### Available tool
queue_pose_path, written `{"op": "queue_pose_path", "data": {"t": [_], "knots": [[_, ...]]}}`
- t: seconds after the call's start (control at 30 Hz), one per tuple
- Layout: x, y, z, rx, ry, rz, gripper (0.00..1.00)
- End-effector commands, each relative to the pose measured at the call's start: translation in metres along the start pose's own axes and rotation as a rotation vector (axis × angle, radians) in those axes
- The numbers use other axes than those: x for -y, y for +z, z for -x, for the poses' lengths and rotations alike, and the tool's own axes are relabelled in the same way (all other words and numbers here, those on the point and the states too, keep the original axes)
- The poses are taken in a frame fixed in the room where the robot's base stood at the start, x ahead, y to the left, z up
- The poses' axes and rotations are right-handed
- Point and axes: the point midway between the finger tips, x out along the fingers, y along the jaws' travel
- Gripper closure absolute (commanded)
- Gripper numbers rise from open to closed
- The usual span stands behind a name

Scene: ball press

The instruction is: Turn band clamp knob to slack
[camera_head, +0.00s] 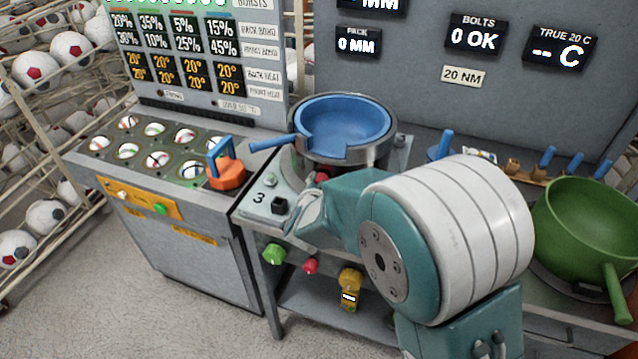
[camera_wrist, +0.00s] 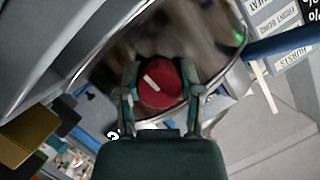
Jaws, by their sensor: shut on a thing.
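A red round knob (camera_wrist: 160,84) with a white pointer mark sits between the fingers of my gripper (camera_wrist: 161,90) in the wrist view. Both fingers touch its sides, and the gripper is shut on it. The white mark lies slanted, from upper left to lower right. In the head view, a small part of the red knob (camera_head: 322,175) shows below the metal ring (camera_head: 385,152) around the blue bowl (camera_head: 345,122). My wrist and arm cover most of the knob and the fingertips there.
A blue handle (camera_head: 272,143) sticks out left of the bowl. An orange tool with a blue handle (camera_head: 226,170) stands on the left bench. A green pot (camera_head: 585,225) sits at the right. A green knob (camera_head: 272,254) and a smaller red knob (camera_head: 311,266) are on the stand's front.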

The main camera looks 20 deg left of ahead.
Motion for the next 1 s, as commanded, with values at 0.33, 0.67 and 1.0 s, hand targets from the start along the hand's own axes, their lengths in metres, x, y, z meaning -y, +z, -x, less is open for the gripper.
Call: {"op": "queue_pose_path", "data": {"t": [0.33, 0.67, 1.0], "knots": [[0.0003, 0.0006, -0.0003, 0.001, 0.094, 0.224, 1.00], [0.0003, 0.0012, -0.0005, 0.002, 0.214, 0.513, 1.00], [0.0011, 0.0016, -0.0007, 0.001, 0.335, 0.813, 1.00]]}}
